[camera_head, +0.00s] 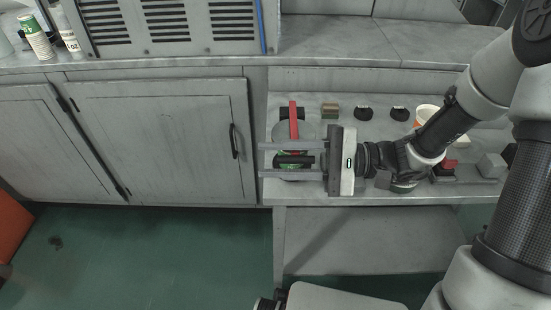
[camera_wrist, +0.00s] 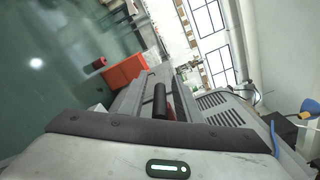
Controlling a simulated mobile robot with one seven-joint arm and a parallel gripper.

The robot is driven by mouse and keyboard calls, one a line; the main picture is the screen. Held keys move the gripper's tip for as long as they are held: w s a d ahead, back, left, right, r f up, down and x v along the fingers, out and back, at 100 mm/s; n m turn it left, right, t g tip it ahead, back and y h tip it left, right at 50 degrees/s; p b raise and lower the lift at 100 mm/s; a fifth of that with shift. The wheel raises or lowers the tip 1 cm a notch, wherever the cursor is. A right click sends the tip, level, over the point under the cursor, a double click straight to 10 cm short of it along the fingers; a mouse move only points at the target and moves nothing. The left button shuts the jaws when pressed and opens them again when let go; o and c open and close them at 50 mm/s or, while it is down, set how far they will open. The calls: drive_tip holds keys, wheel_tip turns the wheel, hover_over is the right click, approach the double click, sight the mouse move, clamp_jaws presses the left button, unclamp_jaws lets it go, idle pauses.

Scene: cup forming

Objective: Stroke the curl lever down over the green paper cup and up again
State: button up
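The curl lever has a red arm (camera_head: 293,122) and a dark cross handle (camera_head: 295,160), at the left end of the work table. The handle also shows in the wrist view (camera_wrist: 160,101). Green patches of the paper cup (camera_head: 287,153) show beneath the handle; most of the cup is hidden by the lever and my fingers. My gripper (camera_head: 262,160) reaches in from the right, its two fingers apart on either side of the handle. Gaps show between fingers and handle, so it looks open. Whether a finger touches the handle I cannot tell.
On the table (camera_head: 350,85) stand a brown block (camera_head: 330,110), two black pieces (camera_head: 363,113), and a white-orange container (camera_head: 427,114) partly behind my arm. A red-and-grey device (camera_head: 446,168) is at the right. Cabinets (camera_head: 160,140) lie left, with a vented machine (camera_head: 170,25) above.

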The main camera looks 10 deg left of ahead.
clamp_jaws()
drive_tip(key=shift+s, duration=0.1)
drive_tip(key=shift+r+m+p, duration=0.3)
drive_tip(key=shift+r+p, duration=0.05)
drive_tip(key=shift+p, duration=0.35)
